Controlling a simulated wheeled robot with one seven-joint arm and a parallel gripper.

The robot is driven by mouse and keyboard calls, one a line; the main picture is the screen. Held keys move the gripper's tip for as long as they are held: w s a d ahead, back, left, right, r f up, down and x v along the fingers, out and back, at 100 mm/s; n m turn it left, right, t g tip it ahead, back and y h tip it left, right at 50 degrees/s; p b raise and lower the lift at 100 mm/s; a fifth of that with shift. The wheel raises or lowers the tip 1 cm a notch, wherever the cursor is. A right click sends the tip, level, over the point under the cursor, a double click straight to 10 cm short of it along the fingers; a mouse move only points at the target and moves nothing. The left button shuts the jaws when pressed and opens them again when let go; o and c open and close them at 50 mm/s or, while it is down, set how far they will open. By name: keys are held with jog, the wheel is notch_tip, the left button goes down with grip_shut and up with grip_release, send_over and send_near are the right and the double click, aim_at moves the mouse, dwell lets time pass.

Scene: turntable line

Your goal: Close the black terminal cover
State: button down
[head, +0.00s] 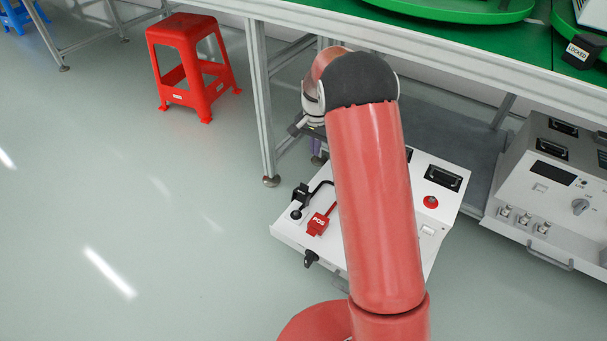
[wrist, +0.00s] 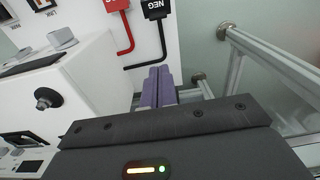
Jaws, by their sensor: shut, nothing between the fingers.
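The black terminal cover (head: 301,192) is at the left part of the white panel (head: 285,233) in the head view. It seems to stand raised beside a round black terminal (head: 296,214). In the wrist view the cover (wrist: 156,9), marked NEG, is at the top edge and partly cut off. A black lead (wrist: 145,62) runs from it. My gripper (head: 317,148) is beyond the panel in the head view, partly hidden by my arm. In the wrist view its purple fingers (wrist: 157,74) are shut and empty, apart from the cover.
A red cover (head: 318,224) marked POS lies beside the black one. A black knob (head: 311,258) sticks out of the panel's front. The green-topped table (head: 470,36) and its metal leg (head: 262,100) are close to my gripper. A red stool (head: 187,60) stands at the left.

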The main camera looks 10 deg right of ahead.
aim_at(302, 195)
notch_tip(302, 195, down, 13)
jog(key=w+b, duration=0.1)
jog(key=w, duration=0.1)
jog(key=shift+s+a+r, duration=0.4)
jog(key=shift+s+a, duration=0.25)
jog(key=shift+s, duration=0.15)
jog(key=shift+s+a+r, duration=0.35)
jog(key=shift+s+a, duration=0.25)
jog(key=shift+s, duration=0.2)
jog(key=shift+s+a+b, duration=0.1)
jog(key=shift+a+b, duration=0.05)
jog(key=shift+b, duration=0.2)
